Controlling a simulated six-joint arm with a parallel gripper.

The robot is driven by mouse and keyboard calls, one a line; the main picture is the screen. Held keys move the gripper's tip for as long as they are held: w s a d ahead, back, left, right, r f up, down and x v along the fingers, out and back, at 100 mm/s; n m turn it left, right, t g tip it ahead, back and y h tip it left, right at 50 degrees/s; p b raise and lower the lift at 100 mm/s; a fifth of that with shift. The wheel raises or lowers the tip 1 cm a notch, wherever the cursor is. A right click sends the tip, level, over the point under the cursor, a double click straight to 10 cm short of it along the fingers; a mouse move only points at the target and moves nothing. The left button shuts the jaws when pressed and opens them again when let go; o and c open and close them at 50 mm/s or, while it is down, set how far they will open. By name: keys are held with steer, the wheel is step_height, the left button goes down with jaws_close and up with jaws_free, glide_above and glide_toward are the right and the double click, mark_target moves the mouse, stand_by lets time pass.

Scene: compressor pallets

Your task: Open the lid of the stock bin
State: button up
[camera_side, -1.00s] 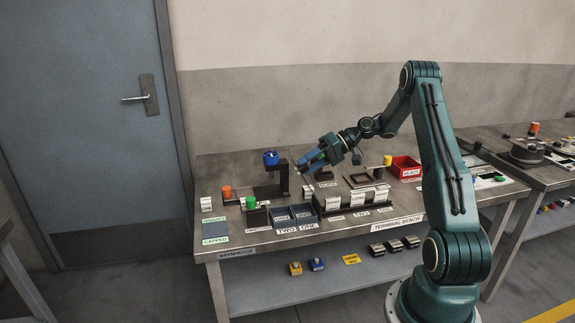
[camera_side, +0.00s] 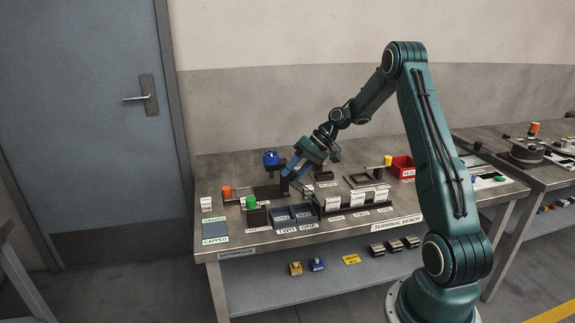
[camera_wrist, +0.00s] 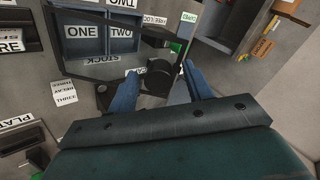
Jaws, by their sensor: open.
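The stock bin (camera_side: 293,217) is a blue two-compartment box at the front of the bench, with labels TWO and ONE before it. In the wrist view the bin (camera_wrist: 102,41) lies at the upper left, with the word STOCK beside its edge. My gripper (camera_side: 288,174) is open, with blue fingers, above the bench behind the bin and beside the black stand. In the wrist view my gripper (camera_wrist: 160,85) has its fingers either side of a dark round part. I see no contact.
A black stand (camera_side: 283,178) with a blue knob (camera_side: 271,158) rises close to my gripper. A green-topped block (camera_side: 251,203) and an orange-topped piece (camera_side: 226,192) stand left of the bin. A black rack with white cards (camera_side: 359,200) stands right of it. A red bin (camera_side: 404,167) is farther right.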

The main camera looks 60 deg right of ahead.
steer(key=shift+w+a+f+g+h, duration=0.75)
steer(key=shift+f+g+h, duration=0.2)
steer(key=shift+f, duration=0.35)
steer(key=shift+w+a+f+g+h, duration=0.7)
steer(key=shift+f+g+h, duration=0.3)
steer(key=shift+f, duration=0.35)
steer(key=shift+w+a+f+g+h, duration=0.75)
steer(key=shift+f+g+h, duration=0.2)
steer(key=shift+f, duration=0.35)
step_height(320, 180, up, 14)
steer(key=r, duration=0.1)
steer(key=s+a+r+n+t, duration=0.2)
steer(key=s+a+r+t, duration=0.1)
steer(key=s+a+r, duration=0.9)
steer(key=shift+s+a+r+h, duration=0.2)
steer(key=shift+s+a+h, duration=0.1)
steer(key=shift+s+a, duration=1.5)
steer(key=shift+s+d, duration=0.2)
steer(key=shift+d, duration=0.1)
